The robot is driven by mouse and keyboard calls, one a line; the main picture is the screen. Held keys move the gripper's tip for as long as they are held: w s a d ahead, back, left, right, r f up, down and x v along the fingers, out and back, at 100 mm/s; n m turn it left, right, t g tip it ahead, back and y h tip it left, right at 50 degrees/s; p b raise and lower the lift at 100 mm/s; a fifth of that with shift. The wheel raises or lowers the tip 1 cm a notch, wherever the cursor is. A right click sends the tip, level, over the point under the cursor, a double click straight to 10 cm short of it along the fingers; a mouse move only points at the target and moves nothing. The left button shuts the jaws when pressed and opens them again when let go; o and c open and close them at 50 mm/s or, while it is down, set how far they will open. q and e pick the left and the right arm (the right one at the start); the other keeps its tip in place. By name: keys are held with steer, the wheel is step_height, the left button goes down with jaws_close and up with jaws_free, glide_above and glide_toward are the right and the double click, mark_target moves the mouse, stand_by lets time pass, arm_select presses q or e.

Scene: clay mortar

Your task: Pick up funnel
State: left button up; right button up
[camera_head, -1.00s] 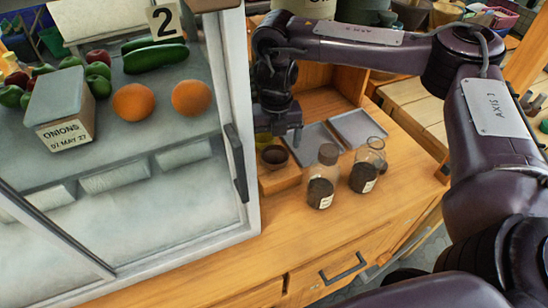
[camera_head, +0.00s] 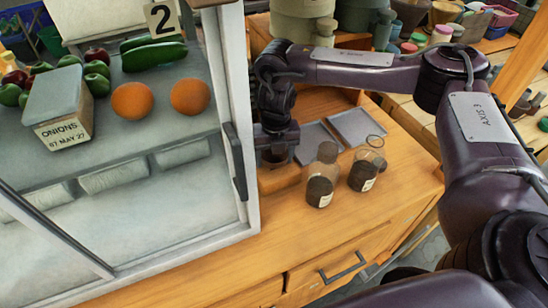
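A small dark round cup (camera_head: 275,159), which may be the funnel, sits at a wooden block (camera_head: 281,179) on the counter. My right gripper (camera_head: 277,150) points down right at the cup and hides most of it. Whether the fingers are around it, touching it or closed on it cannot be told. My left gripper is not in view.
Two glass jars with dark contents, one nearer (camera_head: 320,187) and one farther right (camera_head: 364,172), stand right of the block. Two grey trays (camera_head: 355,127) lie behind them. A glass-fronted cabinet (camera_head: 245,150) stands close on the left. The wooden counter (camera_head: 310,235) in front is clear.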

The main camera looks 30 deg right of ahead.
steer(key=shift+c, duration=1)
steer(key=shift+r, duration=0.15)
steer(key=shift+r, duration=0.35)
step_height(320, 180, up, 9)
steer(key=shift+f+p, duration=0.15)
steer(key=shift+p, duration=0.65)
steer(key=shift+r+p, duration=0.35)
steer(key=shift+r, duration=0.2)
steer(key=shift+r+p, duration=2.15)
steer(key=shift+p, duration=0.5)
